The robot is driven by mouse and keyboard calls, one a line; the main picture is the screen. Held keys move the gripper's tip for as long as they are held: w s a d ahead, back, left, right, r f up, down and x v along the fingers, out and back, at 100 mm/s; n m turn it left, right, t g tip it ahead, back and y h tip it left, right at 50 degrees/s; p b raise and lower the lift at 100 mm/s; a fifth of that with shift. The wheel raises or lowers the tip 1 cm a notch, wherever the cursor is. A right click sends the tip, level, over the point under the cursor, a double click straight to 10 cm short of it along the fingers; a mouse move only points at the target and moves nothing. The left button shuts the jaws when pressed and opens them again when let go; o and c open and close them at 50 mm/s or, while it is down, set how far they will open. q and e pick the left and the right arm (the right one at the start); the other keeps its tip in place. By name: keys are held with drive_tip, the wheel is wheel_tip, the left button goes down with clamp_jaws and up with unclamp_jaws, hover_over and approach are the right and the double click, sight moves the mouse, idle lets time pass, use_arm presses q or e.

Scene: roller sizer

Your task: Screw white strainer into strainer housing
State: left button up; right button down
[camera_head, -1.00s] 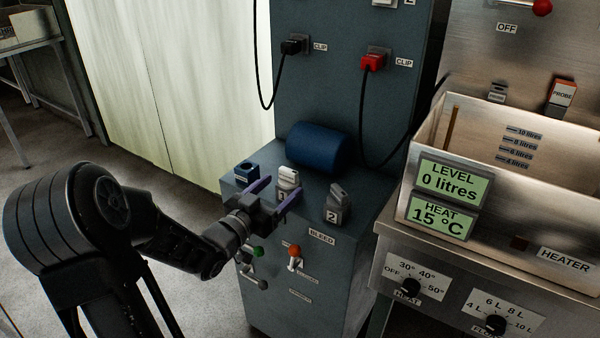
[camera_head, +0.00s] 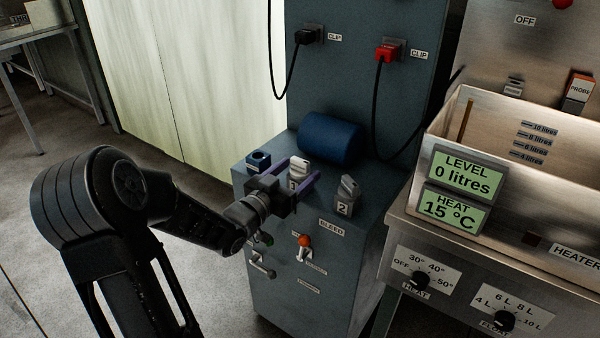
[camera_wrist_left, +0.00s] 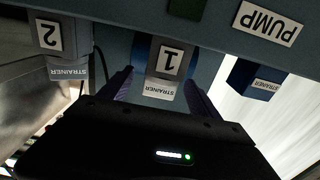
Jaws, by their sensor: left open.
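The white strainer (camera_head: 299,168) stands upright on the block labelled 1, on top of the blue-grey cabinet. In the left wrist view, the block labelled 1 (camera_wrist_left: 167,62) shows upside down between my fingers. My left gripper (camera_head: 301,175) is open, with one purple finger on each side of the white strainer and block; I cannot tell whether they touch. A blue block (camera_head: 258,160) with a dark hole in its top sits to the left. It also shows in the left wrist view (camera_wrist_left: 252,75) with a STRAINER label. My right gripper is not in view.
A grey piece on block 2 (camera_head: 347,195) stands close to the right. A blue cylinder (camera_head: 331,138) lies behind. Levers with green and orange-red knobs (camera_head: 304,240) are on the cabinet's front. A metal tank (camera_head: 437,120) stands at the right.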

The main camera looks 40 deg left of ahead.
use_arm(q)
drive_tip(key=w, duration=0.4)
drive_tip(key=shift+w+a, duration=0.15)
drive_tip(key=shift+w, duration=0.25)
drive_tip(key=c, duration=1.5)
drive_tip(key=shift+o, duration=0.2)
drive_tip(key=shift+r, duration=0.15)
wheel_tip(320, 180, up, 10)
drive_tip(key=p, duration=0.1)
drive_tip(key=shift+p, duration=0.35)
